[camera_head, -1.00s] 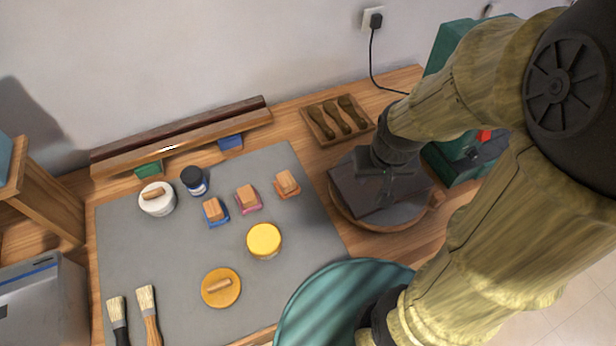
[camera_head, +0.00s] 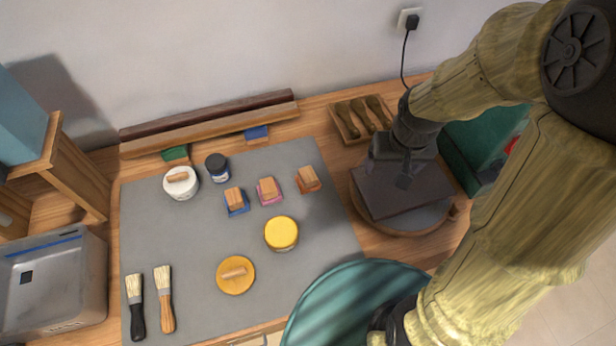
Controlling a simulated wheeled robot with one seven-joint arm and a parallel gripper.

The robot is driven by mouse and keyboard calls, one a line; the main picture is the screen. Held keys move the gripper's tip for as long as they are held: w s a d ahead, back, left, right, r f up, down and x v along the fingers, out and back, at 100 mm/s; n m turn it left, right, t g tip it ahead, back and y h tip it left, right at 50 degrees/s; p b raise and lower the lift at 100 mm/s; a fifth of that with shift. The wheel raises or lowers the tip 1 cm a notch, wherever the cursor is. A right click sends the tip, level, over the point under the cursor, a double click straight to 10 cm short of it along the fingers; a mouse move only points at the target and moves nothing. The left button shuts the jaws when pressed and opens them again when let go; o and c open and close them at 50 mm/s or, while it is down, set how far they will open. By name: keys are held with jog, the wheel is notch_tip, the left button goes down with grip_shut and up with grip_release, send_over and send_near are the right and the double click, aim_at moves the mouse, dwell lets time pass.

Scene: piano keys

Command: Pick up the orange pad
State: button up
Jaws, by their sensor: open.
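The orange pad (camera_head: 308,183) is a small block with a wooden grip on top and an orange base. It sits on the grey mat (camera_head: 300,235), at the right end of a row with a pink pad (camera_head: 269,191) and a blue pad (camera_head: 236,201). My gripper (camera_head: 403,178) is open and points down, to the right of the orange pad and apart from it. It is over a dark slab (camera_head: 385,203) on a round wooden tray (camera_head: 437,229). My fingertips are dark against the slab and hard to make out.
A white jar (camera_head: 181,187), a dark blue jar (camera_head: 216,167), a yellow-lidded jar (camera_head: 281,233), a round orange-yellow disc (camera_head: 235,279) and two brushes (camera_head: 150,300) are on the mat. A tray of wooden tools (camera_head: 345,126) stands behind. A teal round seat (camera_head: 345,300) is in front.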

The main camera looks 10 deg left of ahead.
jog(key=w+a+n+g+p, duration=0.1)
jog(key=w+a+n+p, duration=0.15)
jog(key=w+a, duration=0.45)
jog(key=n+g+p, duration=0.1)
jog(key=n+p, duration=0.1)
send_over(308, 174)
notch_tip(308, 174, down, 4)
jog(key=shift+w, duration=0.25)
notch_tip(308, 174, down, 12)
jog(key=shift+f+p, duration=0.15)
jog(key=shift+p, duration=1.1)
jog(key=shift+s+f, duration=0.1)
jog(key=shift+f+p, duration=0.25)
jog(key=shift+p, duration=0.1)
jog(key=shift+s+f+p, duration=0.15)
jog(key=shift+f+p, duration=0.75)
jog(key=shift+f, duration=1.35)
